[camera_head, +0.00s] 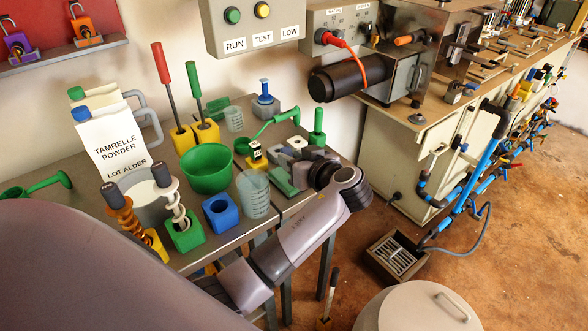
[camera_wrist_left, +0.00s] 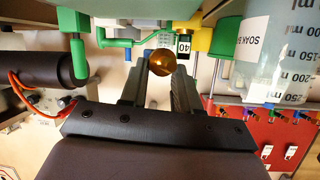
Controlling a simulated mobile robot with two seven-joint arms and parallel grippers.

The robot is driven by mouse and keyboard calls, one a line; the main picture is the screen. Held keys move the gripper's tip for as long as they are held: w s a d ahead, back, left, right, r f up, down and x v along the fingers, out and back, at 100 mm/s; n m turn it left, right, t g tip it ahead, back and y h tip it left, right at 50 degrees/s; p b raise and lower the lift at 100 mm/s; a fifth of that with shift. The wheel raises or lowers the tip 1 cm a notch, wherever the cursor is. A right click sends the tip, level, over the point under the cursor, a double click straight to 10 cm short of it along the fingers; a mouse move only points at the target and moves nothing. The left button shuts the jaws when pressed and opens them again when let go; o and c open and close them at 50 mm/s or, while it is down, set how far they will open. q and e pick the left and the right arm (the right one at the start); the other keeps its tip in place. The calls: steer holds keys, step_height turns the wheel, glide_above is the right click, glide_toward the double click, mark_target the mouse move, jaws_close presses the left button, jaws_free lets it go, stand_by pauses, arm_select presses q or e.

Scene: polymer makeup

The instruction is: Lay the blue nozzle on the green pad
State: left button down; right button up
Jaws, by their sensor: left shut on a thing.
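My left gripper (camera_head: 284,160) comes in low over the right part of the table. In the left wrist view its two fingers (camera_wrist_left: 160,72) are closed about a small amber round piece (camera_wrist_left: 160,62); its far side is hidden. A blue nozzle-like piece (camera_head: 264,88) stands upright on a grey-blue base at the back of the table, apart from the gripper. A flat dark green piece (camera_head: 217,104), which looks like the pad, lies at the back left of it. A green slab (camera_head: 279,183) lies close to the gripper; I cannot tell which is the pad.
A green bowl (camera_head: 207,168), a clear beaker (camera_head: 254,194) and a blue block (camera_head: 221,213) stand left of the gripper. A yellow block marked 40 (camera_head: 256,152) and a green-handled funnel (camera_head: 268,128) are close by. A black cylinder (camera_head: 337,80) juts from the wall unit.

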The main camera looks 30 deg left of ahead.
arm_select(q)
steer(key=shift+f, duration=1.55)
steer(key=shift+f, duration=0.2)
steer(key=c, duration=0.8)
jaws_free()
steer(key=shift+r, duration=0.1)
